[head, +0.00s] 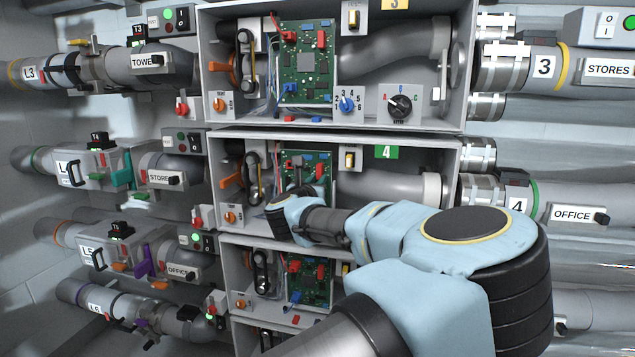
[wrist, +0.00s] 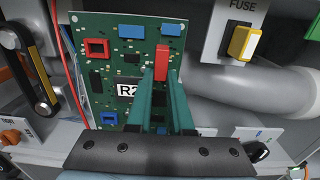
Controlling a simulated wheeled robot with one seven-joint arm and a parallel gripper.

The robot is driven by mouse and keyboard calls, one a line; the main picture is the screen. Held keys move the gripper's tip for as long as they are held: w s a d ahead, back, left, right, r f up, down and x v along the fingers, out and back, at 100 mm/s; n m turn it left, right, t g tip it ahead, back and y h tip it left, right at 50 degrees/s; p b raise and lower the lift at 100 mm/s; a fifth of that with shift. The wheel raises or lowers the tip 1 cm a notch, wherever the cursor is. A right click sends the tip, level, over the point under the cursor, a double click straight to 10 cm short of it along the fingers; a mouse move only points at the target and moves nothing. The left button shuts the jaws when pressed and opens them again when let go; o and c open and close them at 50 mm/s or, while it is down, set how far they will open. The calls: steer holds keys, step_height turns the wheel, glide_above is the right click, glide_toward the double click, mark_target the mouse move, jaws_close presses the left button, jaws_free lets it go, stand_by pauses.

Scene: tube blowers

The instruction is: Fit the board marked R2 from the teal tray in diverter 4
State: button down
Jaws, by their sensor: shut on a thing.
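My gripper (wrist: 163,82) has teal fingers shut on the red block (wrist: 162,60) at the board's right side. One finger partly covers the R2 label. I cannot tell whether the board is fully seated against the back. The teal tray is not in view.
A yellow-and-white fuse switch (wrist: 243,42) is right of the board, above a grey pipe (wrist: 255,88). Diverter 3's box (head: 468,60) is above; another board (head: 308,280) sits in the box below.

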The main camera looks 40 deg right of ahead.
steer(key=shift+b+x, duration=0.6)
steer(key=shift+x, duration=0.2)
stand_by(1.9)
steer(key=c, duration=0.7)
jaws_free()
steer(key=shift+c, duration=0.2)
